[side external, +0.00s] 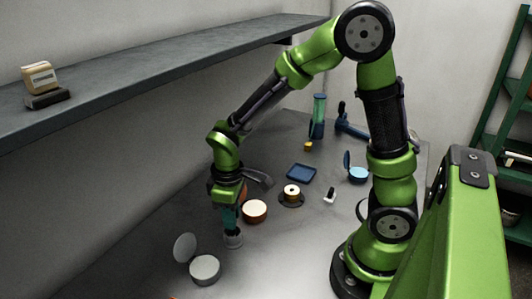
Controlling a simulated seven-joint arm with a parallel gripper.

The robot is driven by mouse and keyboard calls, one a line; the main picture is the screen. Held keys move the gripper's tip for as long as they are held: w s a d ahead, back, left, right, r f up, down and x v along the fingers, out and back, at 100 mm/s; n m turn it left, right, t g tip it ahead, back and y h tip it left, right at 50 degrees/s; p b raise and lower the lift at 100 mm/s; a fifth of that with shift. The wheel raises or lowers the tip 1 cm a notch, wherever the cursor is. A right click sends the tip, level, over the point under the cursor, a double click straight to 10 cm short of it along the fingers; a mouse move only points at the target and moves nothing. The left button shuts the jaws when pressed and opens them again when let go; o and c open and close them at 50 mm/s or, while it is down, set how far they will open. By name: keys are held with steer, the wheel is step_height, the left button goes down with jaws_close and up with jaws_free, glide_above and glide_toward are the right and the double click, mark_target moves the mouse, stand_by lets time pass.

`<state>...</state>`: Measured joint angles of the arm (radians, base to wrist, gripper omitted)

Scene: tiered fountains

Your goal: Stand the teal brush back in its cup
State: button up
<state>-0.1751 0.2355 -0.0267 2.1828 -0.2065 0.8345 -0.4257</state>
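My gripper (229,208) points down at the left-centre of the table. A teal piece (230,217), which looks like the brush, is directly under my gripper's green body and in line with it.
A grey round container with a raised lid (205,268) stands close in front. An orange-rimmed round dish (254,209) and a dark-based spool (291,194) are to the right. A blue tray (301,172), a blue lidded pot (357,174) and a blue-green cylinder (318,117) stand farther back. A shelf (160,75) overhangs the left.

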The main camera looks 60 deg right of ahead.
steer(key=o, duration=0.5)
steer(key=shift+r, duration=0.1)
step_height(320, 180, up, 17)
steer(key=shift+f, duration=0.15)
stand_by(0.5)
steer(key=s+m+t, duration=0.2)
steer(key=s, duration=0.1)
steer(key=s+d+m+t+y, duration=0.1)
steer(key=s+m+t, duration=0.1)
steer(key=m, duration=0.1)
steer(key=s+r+m+t+y, duration=0.1)
steer(key=s+m+t, duration=0.2)
steer(key=shift+s+d, duration=0.3)
steer(key=shift+s, duration=0.05)
